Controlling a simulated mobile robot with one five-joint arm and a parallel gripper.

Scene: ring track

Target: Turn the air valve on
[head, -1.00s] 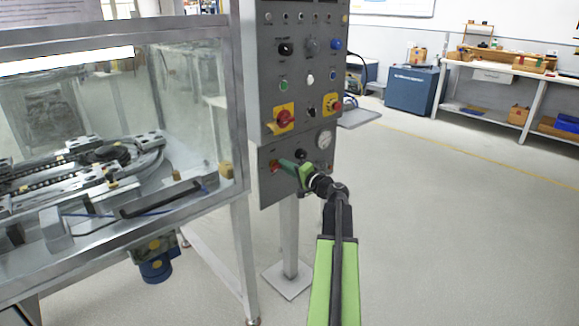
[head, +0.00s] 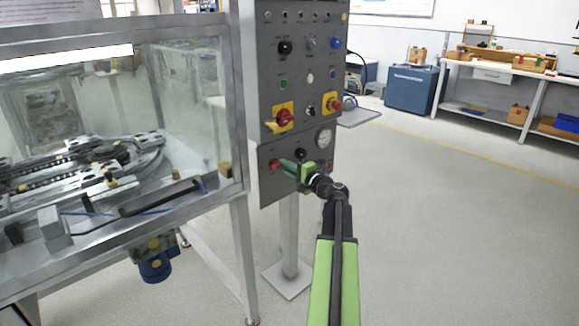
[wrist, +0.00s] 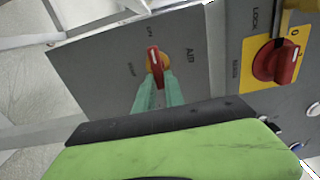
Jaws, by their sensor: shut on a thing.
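The air valve (wrist: 155,62) is a red handle on an orange round base, on the lower grey panel beside the word "AIR" in the wrist view. In the head view the valve (head: 275,164) shows as a small red spot at the lower panel's left side. My gripper (wrist: 157,77) has its green fingertips at the red handle and is shut on it. In the head view my gripper (head: 286,164) reaches the panel from the right. The fingertips hide part of the handle's near end.
Above is the control panel (head: 318,68) with several knobs, including two red switches on yellow plates. A pressure gauge (head: 324,138) sits right of the valve. A glass-walled machine (head: 215,215) stands close at left. The floor (head: 450,230) at right is clear.

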